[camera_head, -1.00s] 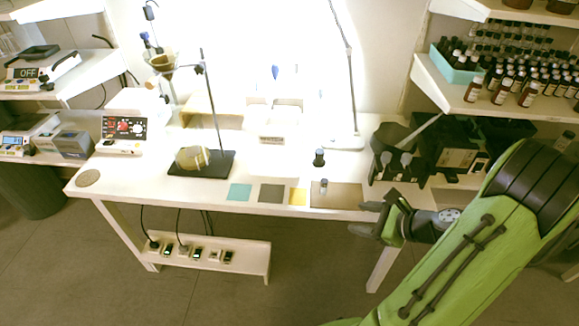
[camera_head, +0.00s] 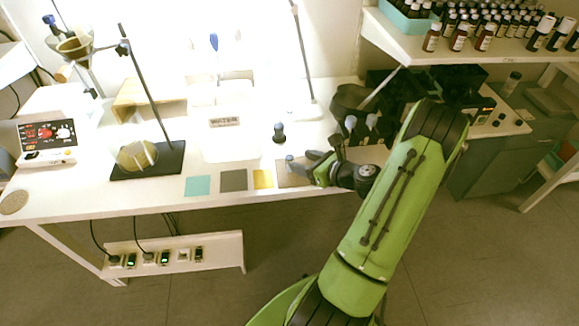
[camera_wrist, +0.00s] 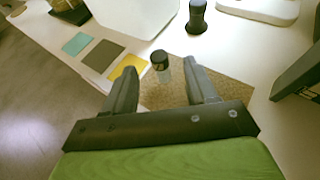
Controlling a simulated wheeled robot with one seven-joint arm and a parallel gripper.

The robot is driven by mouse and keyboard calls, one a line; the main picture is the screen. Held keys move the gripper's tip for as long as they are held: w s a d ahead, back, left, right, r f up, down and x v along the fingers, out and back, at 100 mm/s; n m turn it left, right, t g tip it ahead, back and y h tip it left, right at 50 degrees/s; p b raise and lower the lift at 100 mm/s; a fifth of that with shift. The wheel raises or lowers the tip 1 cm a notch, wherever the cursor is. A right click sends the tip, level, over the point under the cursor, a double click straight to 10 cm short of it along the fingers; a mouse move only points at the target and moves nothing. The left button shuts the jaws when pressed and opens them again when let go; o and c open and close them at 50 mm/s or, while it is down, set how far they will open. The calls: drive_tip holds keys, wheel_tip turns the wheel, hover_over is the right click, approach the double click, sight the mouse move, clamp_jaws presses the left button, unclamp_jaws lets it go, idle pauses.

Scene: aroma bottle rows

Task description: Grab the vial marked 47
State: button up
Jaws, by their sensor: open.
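A small clear vial with a black cap (camera_wrist: 160,62) stands upright on a brown mat (camera_wrist: 235,93) in the wrist view. A mark shows faintly on its cap, but I cannot read a number. My gripper (camera_wrist: 161,72) is open, with one finger on each side of the vial and no visible contact. In the head view my gripper (camera_head: 302,163) is at the mat near the table's front edge, and the vial (camera_head: 289,159) shows small at the fingertips. A dark-capped bottle (camera_head: 279,133) stands behind it, and shows beyond the vial in the wrist view (camera_wrist: 197,17).
Teal (camera_head: 198,186), grey (camera_head: 234,180) and yellow (camera_head: 263,179) squares lie left of the mat. Several brown bottles (camera_head: 459,37) fill the right shelf.

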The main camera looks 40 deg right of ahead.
sight(293, 159)
drive_tip(key=b+x, duration=0.1)
drive_tip(key=x, duration=0.3)
drive_tip(key=shift+f, duration=0.2)
drive_tip(key=shift+r, duration=0.1)
